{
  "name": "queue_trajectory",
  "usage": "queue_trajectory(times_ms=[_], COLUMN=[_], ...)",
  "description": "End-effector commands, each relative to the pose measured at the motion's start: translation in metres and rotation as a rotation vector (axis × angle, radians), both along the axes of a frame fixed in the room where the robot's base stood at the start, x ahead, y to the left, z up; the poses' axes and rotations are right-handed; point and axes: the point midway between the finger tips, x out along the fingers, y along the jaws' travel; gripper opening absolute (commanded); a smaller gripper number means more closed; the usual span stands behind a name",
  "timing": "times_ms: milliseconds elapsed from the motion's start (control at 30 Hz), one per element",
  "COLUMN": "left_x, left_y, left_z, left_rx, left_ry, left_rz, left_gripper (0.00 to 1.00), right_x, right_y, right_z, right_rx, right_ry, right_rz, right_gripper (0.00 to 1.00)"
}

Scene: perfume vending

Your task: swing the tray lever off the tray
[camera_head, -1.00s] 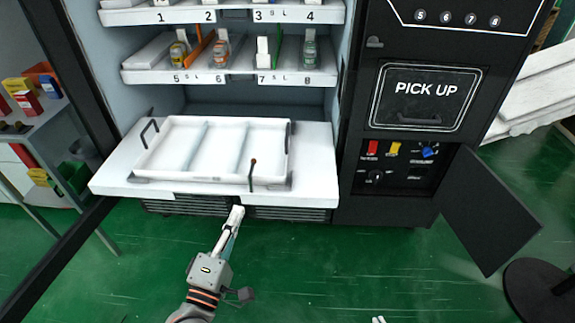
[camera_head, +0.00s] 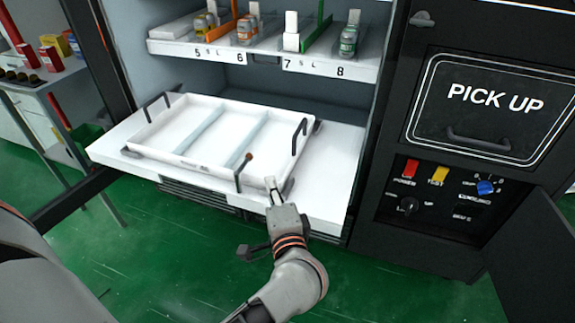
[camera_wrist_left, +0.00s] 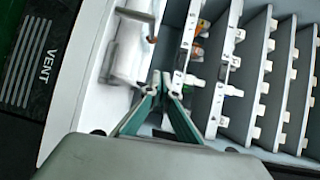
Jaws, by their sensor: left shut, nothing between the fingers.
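The white tray (camera_head: 185,165) rests on the white shelf pulled out at the front of the machine. It has dark handles and two light dividers. The tray lever (camera_head: 240,173), a thin dark rod with a brown knob, stands upright at the tray's front edge, right of its middle. My left gripper (camera_head: 271,186) is shut and empty, just right of the lever, by the tray's front right corner. A gap shows between them. In the left wrist view its fingertips (camera_wrist_left: 160,82) meet; grey handle-like parts show left of them, and I cannot tell which is the lever.
A shelf rail (camera_head: 270,62) with bottles stands above the tray. The black panel (camera_head: 440,190) with switches and the open door (camera_head: 530,240) lie to the right. Bare white shelf (camera_head: 335,165) is free right of the tray.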

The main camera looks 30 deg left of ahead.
Motion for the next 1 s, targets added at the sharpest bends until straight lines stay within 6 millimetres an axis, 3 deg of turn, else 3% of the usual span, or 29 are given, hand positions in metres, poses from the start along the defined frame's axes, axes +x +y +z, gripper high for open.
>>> queue_trajectory(times_ms=[100, 567, 1000], left_x=[0.002, 0.005, 0.054], left_y=[-0.002, 0.001, 0.054], left_z=[-0.014, -0.014, -0.023], left_rx=[-0.095, -0.115, -0.111], left_ry=[-0.031, -0.043, -0.041], left_rz=[0.018, 0.023, 0.023], left_gripper=[0.00, 0.00, 0.00], right_x=[-0.001, 0.000, -0.002], right_y=[0.000, 0.001, 0.002], right_z=[-0.003, -0.001, -0.003], right_rx=[0.002, 0.003, 0.012], right_ry=[0.006, 0.002, 0.005], right_rz=[0.000, 0.000, -0.002], right_gripper=[0.00, 0.00, 0.00])
